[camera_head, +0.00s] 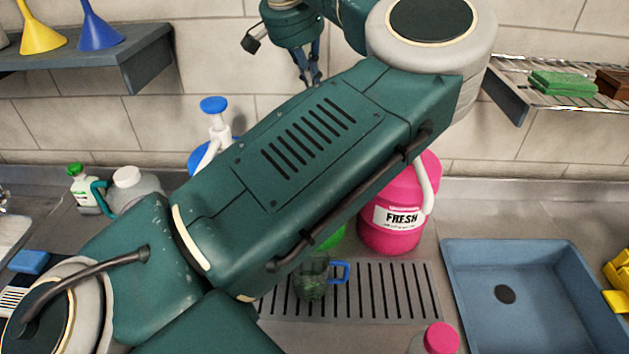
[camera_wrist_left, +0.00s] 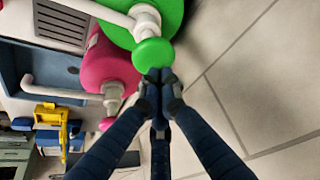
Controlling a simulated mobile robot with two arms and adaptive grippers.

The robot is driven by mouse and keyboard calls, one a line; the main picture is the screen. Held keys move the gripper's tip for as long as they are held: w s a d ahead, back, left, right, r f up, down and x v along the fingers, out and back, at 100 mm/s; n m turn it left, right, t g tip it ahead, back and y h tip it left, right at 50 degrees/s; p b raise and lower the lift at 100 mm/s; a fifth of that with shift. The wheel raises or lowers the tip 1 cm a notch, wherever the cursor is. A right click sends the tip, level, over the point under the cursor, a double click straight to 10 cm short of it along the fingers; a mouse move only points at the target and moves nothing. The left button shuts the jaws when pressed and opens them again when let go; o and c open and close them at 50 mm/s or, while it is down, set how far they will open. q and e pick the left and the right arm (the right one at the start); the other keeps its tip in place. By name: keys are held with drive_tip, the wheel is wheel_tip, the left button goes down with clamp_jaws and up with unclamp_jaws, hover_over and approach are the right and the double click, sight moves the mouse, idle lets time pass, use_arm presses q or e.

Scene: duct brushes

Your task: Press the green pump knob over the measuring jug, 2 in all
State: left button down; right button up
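The green pump knob (camera_wrist_left: 153,52) shows in the left wrist view above its green container (camera_wrist_left: 172,14) and white spout. My left gripper (camera_wrist_left: 158,76) is shut and empty, its fingertips at the knob's edge; I cannot tell whether they touch it. In the head view my left gripper (camera_head: 312,82) points down behind my forearm, which hides the knob and most of the green container (camera_head: 334,239). The clear measuring jug (camera_head: 312,284) with a blue handle stands on the slotted drain plate (camera_head: 385,290), partly hidden by my arm. My right gripper is not in view.
A pink container (camera_head: 395,220) labelled FRESH stands to the right of the green one. A blue pump knob (camera_head: 214,104) rises behind my arm. A blue basin (camera_head: 470,290) is at the right. A shelf with funnels (camera_head: 42,36) and a wire rack (camera_head: 515,80) hang on the wall.

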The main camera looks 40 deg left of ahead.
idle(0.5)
use_arm(q)
wheel_tip(320, 180, up, 6)
drive_tip(key=p, duration=0.5)
drive_tip(key=shift+f, duration=0.1)
idle(0.4)
